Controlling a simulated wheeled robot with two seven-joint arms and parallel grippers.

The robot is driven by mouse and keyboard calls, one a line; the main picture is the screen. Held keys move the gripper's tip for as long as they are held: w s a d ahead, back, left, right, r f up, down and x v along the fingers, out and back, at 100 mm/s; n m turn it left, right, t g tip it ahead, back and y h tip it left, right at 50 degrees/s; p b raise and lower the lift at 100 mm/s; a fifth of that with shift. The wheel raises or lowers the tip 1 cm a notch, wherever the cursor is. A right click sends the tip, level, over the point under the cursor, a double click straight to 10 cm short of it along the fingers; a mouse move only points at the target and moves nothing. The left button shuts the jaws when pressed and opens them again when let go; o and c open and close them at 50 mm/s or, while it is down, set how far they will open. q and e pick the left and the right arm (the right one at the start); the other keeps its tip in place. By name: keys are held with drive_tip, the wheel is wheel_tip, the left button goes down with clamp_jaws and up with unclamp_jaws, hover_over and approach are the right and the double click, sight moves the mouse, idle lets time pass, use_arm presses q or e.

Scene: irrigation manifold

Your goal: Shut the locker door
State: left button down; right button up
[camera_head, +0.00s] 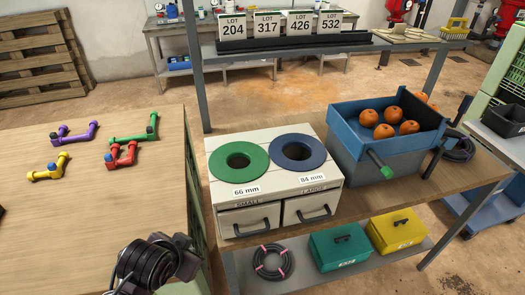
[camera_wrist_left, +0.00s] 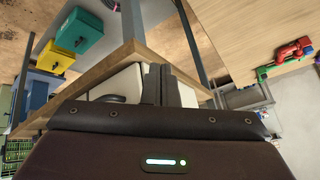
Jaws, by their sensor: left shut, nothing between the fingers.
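I cannot make out a clearly marked locker door in either view. The white sorting box (camera_head: 270,170) on the bench has two fronts with dark handles, a small one (camera_head: 250,218) on the left and a large one (camera_head: 310,207) on the right. Both look closed. My left arm's dark end (camera_head: 150,265) shows at the bottom of the head view, left of the box. In the left wrist view my left gripper (camera_wrist_left: 159,84) is shut and empty, its fingers seen against the white box (camera_wrist_left: 127,80). My right gripper is not in view.
A blue crate of oranges (camera_head: 340,112) stands right of the box. Teal (camera_head: 338,246) and yellow (camera_head: 396,231) cases and a coiled hose (camera_head: 272,263) lie on the lower shelf. The left table (camera_head: 60,225) bears several coloured pipe pieces; its front is clear.

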use_arm(q)
drive_tip(key=w+d+r+m+t+h, duration=0.3)
drive_tip(key=w+d+r+m, duration=0.15)
drive_tip(key=r+m, duration=0.4)
drive_tip(key=w+d+r+m+t+h, duration=0.2)
drive_tip(key=w+d+r+m+t, duration=0.25)
drive_tip(key=r, duration=0.75)
drive_tip(key=w+d+r+m+t+h, duration=0.25)
drive_tip(key=w+r+m, duration=0.4)
drive_tip(key=r, duration=0.35)
drive_tip(key=s+r+m+g+h, duration=0.3)
drive_tip(key=r+m+h, duration=0.1)
drive_tip(key=r+m, duration=0.6)
drive_tip(key=s+d+r+m+g+h, duration=0.1)
drive_tip(key=s+r+m+g+h, duration=0.25)
drive_tip(key=r+m, duration=0.55)
drive_tip(key=s+r+m+g+h, duration=0.35)
drive_tip(key=r+m, duration=0.35)
drive_tip(key=m, duration=0.6)
drive_tip(key=s+a+r+m+g+y, duration=0.1)
drive_tip(key=s+a+r+m+g, duration=0.1)
drive_tip(key=s+a+r+m, duration=0.4)
drive_tip(key=s+a+r+m+g, duration=0.2)
drive_tip(key=s+a+r+m, duration=0.15)
drive_tip(key=s+m, duration=0.35)
drive_tip(key=w+d+p, duration=0.2)
drive_tip(key=d+p, duration=0.4)
drive_tip(key=d, duration=0.8)
drive_tip(key=shift+d+r, duration=0.15)
